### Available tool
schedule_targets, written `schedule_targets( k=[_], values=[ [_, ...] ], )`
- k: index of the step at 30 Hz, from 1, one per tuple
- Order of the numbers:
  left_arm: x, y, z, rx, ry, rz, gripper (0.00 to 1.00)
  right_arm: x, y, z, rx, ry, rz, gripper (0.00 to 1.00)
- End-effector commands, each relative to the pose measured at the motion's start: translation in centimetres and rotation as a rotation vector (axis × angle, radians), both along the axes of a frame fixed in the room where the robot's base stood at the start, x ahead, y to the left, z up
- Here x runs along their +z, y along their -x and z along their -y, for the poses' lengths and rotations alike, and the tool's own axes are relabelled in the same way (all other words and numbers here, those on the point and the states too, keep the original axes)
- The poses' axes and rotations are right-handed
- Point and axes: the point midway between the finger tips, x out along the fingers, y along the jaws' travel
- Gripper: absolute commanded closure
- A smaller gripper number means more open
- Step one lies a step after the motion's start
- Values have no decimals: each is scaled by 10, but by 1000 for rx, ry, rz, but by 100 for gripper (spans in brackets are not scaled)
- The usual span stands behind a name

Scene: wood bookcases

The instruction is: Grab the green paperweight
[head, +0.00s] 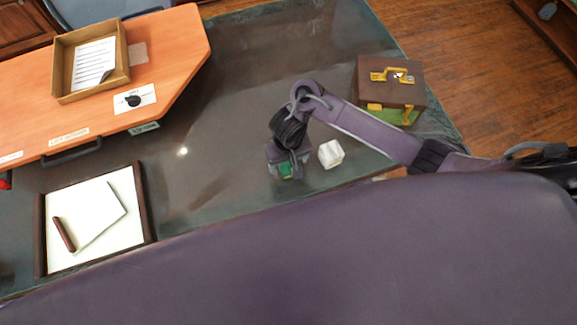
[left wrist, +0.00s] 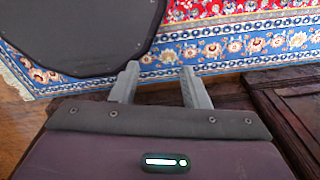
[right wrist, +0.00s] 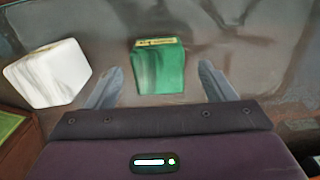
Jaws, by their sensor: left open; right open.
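The green paperweight (right wrist: 158,70) is a green block with a yellowish label at one end. In the right wrist view it lies between the two open fingers of my right gripper (right wrist: 158,88), with a gap on each side. In the head view only a small green part of the paperweight (head: 286,169) shows beneath my right gripper (head: 287,172), which hides the rest. My left gripper (left wrist: 160,84) is open and empty above a patterned rug, away from the table. It is not seen in the head view.
A white block (right wrist: 48,74) stands just left of the right fingers. It also shows in the head view (head: 331,153). A brown box with yellow fittings (head: 392,82) stands at the table's right. A tray with paper (head: 147,215) lies left. The dark tabletop (head: 230,110) between is clear.

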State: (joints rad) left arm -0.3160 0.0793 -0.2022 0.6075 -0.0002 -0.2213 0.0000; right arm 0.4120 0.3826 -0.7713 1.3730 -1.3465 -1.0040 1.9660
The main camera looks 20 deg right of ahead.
Motion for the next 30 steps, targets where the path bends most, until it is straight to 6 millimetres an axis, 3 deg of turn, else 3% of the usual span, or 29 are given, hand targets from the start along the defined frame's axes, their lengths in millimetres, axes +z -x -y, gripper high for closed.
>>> schedule_targets(
  k=[3, 6, 10, 14, 27, 30],
  values=[
    [-7, -4, 0, 0, 0, 6, 59, -20, 1, 2, 0, 1, -2, 24],
    [-8, -15, 1, 1, 2, 21, 59, -27, 1, 2, 0, 0, 0, 24],
    [-6, -31, 2, 1, 4, 46, 59, -29, 1, 2, 0, -1, 1, 24],
    [-5, -33, 2, 3, 4, 49, 59, -29, 1, 2, 0, -1, 0, 24],
    [-7, -18, 0, 3, 2, 26, 59, -29, 1, 2, 0, -1, 0, 81],
    [-7, -18, 0, 3, 1, 26, 59, -28, 0, 1, 0, -2, 2, 87]
  ],
)
